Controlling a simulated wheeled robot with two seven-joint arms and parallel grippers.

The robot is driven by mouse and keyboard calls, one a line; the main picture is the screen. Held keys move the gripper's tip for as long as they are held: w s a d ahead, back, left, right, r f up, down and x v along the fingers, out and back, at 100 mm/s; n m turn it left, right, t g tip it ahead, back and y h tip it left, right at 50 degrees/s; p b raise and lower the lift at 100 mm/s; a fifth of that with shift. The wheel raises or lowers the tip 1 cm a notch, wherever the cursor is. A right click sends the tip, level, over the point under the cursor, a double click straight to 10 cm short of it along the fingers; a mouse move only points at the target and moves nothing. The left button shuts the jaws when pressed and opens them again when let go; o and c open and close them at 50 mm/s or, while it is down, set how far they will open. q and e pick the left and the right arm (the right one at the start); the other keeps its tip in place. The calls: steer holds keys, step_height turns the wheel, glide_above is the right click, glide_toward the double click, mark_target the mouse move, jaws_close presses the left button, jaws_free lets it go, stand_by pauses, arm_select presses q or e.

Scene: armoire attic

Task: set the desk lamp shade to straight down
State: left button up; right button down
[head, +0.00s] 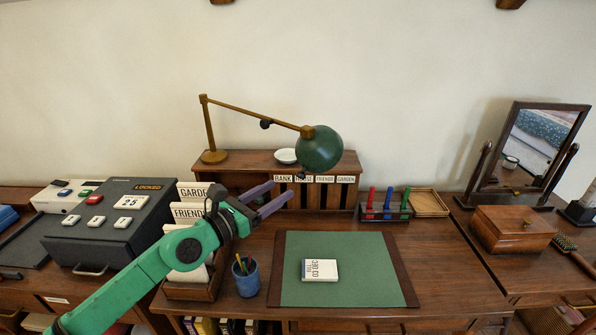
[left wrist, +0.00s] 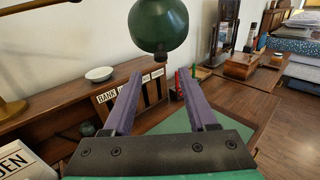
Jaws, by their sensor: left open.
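The desk lamp has a dark green shade (head: 320,150) on a jointed brass arm (head: 250,110), with a round base (head: 214,156) on the desk's raised shelf. The shade's rounded outside faces me; its opening is hidden, so its exact tilt is unclear. A small dark knob (head: 302,174) shows at its lower edge. My left gripper (head: 284,188) is open and empty, below and left of the shade, not touching it. In the left wrist view the shade (left wrist: 158,25) hangs beyond and above the purple fingertips (left wrist: 160,74), roughly centred between them. My right gripper is out of view.
A white dish (head: 286,156) sits on the shelf above labelled pigeonholes (head: 315,179). A card rack (head: 190,290) and pencil cup (head: 246,278) stand under my left arm. A locked grey box (head: 110,222) is at left. A green desk mat (head: 350,255) lies in front.

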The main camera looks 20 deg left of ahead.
arm_select(q)
steer(key=p+x, duration=0.1)
steer(key=x, duration=0.6)
steer(key=shift+w+d, duration=0.2)
steer(key=shift+d, duration=0.1)
steer(key=shift+s+a+r, duration=0.1)
jaws_close()
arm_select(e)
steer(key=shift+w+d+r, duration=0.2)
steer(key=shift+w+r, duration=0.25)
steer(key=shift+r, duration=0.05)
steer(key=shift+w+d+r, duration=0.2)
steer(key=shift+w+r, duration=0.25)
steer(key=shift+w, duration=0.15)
